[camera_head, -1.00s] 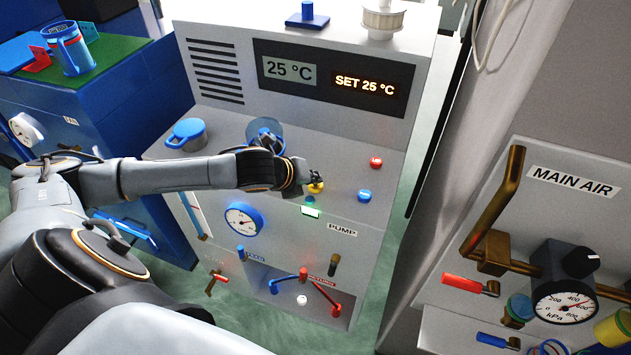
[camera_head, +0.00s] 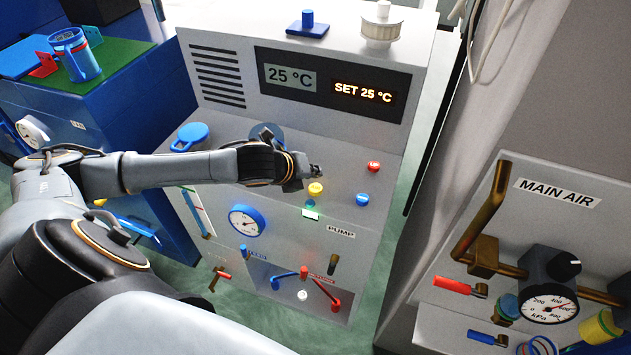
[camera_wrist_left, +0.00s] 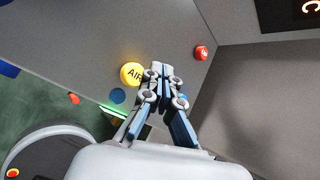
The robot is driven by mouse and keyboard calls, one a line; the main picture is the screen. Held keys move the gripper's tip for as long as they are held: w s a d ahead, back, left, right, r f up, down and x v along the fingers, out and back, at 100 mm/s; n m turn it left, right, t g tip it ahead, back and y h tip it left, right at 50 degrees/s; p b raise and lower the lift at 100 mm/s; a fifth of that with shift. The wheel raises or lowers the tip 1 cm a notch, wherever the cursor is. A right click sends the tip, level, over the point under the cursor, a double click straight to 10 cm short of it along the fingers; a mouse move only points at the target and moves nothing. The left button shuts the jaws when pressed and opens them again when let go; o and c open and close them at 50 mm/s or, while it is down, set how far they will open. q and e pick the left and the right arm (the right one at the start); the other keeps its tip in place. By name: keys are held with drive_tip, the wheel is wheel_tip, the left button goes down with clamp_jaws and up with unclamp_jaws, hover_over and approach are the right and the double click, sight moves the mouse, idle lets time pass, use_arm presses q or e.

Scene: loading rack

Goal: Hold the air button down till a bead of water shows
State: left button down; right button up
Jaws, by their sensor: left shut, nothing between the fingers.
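The air button (camera_head: 316,189) is a yellow round cap on the sloping panel of the grey cabinet. In the left wrist view the button (camera_wrist_left: 130,74) shows the letters AIR, partly covered by my fingers. My left gripper (camera_head: 318,171) is shut and empty. Its fingertips (camera_wrist_left: 164,68) are just above and beside the button, and the yellow cap shows clear of them in the head view. I cannot make out any bead of water in these views. My right gripper is not in view.
A red button (camera_head: 374,167) and a blue button (camera_head: 362,199) sit to the right of the yellow one. A small green-lit window (camera_head: 311,215) is below it. A pressure gauge (camera_head: 246,221) and red and blue valve handles are lower on the cabinet. The MAIN AIR panel (camera_head: 505,220) stands at the right.

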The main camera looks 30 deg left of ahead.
use_arm(q)
drive_tip(key=shift+r+p, duration=1.2)
drive_tip(key=shift+r, duration=0.2)
drive_tip(key=shift+f, duration=0.1)
